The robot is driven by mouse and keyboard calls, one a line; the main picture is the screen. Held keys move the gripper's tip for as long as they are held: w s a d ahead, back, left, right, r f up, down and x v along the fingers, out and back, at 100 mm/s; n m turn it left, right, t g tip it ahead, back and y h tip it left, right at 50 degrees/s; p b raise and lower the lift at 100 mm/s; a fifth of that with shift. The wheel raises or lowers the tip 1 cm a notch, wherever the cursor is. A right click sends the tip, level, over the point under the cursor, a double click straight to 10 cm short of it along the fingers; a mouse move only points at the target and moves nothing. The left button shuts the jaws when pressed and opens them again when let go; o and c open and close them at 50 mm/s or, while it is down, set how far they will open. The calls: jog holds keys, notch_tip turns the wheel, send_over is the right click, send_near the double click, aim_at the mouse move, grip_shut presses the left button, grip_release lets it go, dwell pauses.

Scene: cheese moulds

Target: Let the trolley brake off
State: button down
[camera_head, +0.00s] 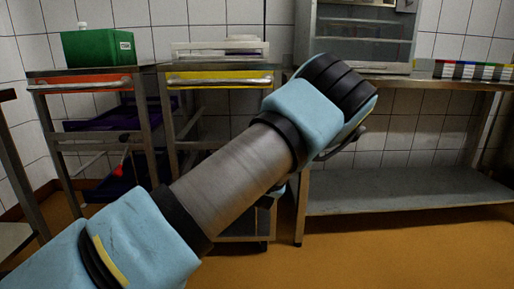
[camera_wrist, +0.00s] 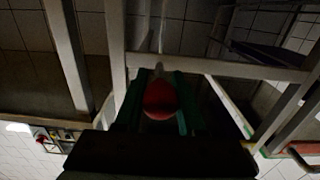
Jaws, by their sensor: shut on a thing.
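A red brake knob (camera_wrist: 160,101) on a thin pale lever is in the middle of the wrist view. My gripper (camera_wrist: 159,80) is shut on the red knob, with one green finger on each side of it. In the head view my arm hides the gripper and this knob. A trolley with a yellow front edge (camera_head: 222,78) stands behind my arm. To its left stands a trolley with an orange front edge (camera_head: 82,83), with a small red handle (camera_head: 122,170) low on its frame. I cannot tell for certain which trolley bears the held knob.
A green crate (camera_head: 97,48) stands on the left trolley, and pale trays (camera_head: 215,50) lie on the middle one. A steel table with a low shelf (camera_head: 400,193) is at the right. Metal frame bars (camera_wrist: 217,67) lie close around my gripper. The orange floor (camera_head: 400,250) is clear at front right.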

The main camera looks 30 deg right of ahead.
notch_tip(320, 180, up, 4)
jog(key=g+p, duration=0.1)
jog(key=p, duration=0.2)
jog(key=g+y+p, duration=0.1)
jog(key=g+p, duration=0.1)
jog(key=p, duration=0.1)
jog(key=shift+w+f+y+p, duration=0.1)
jog(key=shift+f+y+p, duration=0.05)
jog(key=shift+y+p, duration=0.2)
jog(key=g+p, duration=0.2)
jog(key=r+g+y+p, duration=0.1)
jog(key=p, duration=0.1)
jog(key=shift+w+d+r, duration=0.1)
jog(key=shift+w+d, duration=0.15)
jog(key=shift+w, duration=0.05)
jog(key=shift+w+d+r+p, duration=0.1)
jog(key=shift+w+r+p, duration=0.15)
jog(key=shift+r+p, duration=0.15)
jog(key=c, duration=0.5)
grip_release()
jog(key=shift+f, duration=0.15)
jog(key=shift+s, duration=0.1)
jog(key=v, duration=1)
jog(key=shift+s+r+p, duration=0.2)
jog(key=shift+s+p, duration=0.05)
jog(key=shift+p, duration=0.05)
